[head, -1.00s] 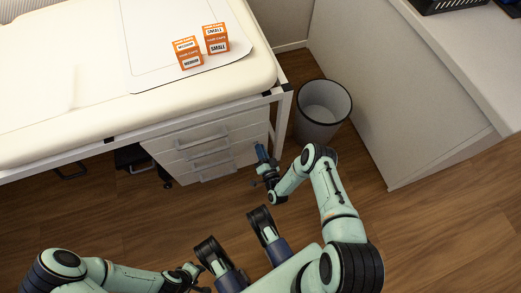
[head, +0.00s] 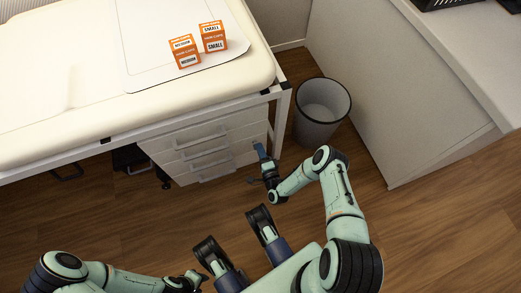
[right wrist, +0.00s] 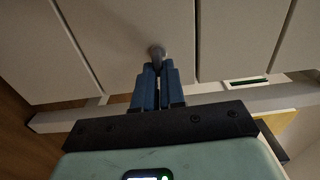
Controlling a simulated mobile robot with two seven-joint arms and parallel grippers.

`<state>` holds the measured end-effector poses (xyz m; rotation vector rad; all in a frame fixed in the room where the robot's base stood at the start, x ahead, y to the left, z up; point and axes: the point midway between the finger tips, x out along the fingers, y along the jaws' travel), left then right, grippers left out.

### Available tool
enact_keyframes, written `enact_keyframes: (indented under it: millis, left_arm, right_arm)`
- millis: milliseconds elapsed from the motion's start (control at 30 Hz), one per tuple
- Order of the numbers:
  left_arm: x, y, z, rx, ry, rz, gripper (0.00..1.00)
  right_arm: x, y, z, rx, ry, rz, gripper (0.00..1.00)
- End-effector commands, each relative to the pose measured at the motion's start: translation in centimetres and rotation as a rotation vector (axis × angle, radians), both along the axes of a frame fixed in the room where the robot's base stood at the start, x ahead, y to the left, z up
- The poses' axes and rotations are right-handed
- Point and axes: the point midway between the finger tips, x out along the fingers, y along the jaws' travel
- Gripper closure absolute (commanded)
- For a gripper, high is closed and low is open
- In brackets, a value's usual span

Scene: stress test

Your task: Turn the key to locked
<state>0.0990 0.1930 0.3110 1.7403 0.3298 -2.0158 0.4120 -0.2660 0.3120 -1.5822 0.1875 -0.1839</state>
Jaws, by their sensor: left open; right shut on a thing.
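The white drawer cabinet (head: 192,141) stands under the padded table. My right gripper (head: 261,152) is at the upper right part of its front. In the right wrist view, the blue fingers of my right gripper (right wrist: 158,88) are closed together just in front of a small grey round lock piece (right wrist: 157,52) on the pale front. The key is between the fingertips and mostly hidden by them, so its angle cannot be read. My left gripper (head: 195,281) is open and empty, low in the head view, far from the cabinet.
A grey waste bin (head: 322,112) stands on the floor right of the cabinet, near my right arm. The wooden floor in front is clear.

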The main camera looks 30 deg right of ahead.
Motion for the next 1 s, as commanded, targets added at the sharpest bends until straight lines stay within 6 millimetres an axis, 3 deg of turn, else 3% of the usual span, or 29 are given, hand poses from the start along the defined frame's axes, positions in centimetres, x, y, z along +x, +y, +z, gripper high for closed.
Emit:
enact_keyframes:
  millis: [567, 667, 700, 1000]
  left_arm:
    - [-0.23, 0.04, -0.08, -0.001, 0.008, 0.001, 0.57]
    - [-0.23, 0.04, -0.08, -0.001, 0.008, 0.001, 0.57]
    - [-0.22, 0.03, -0.08, 0.0, 0.007, 0.001, 0.57]
    - [-0.21, 0.04, -0.08, 0.0, 0.007, 0.001, 0.57]
  right_arm:
    - [0.27, -0.03, 0.19, 0.034, -0.014, -0.001, 1.0]
    - [0.26, -0.03, 0.18, 0.034, -0.014, -0.001, 0.68]
    - [0.23, -0.02, 0.16, 0.034, -0.013, -0.001, 0.65]
    - [0.11, 0.0, 0.03, 0.034, -0.01, 0.0, 0.65]
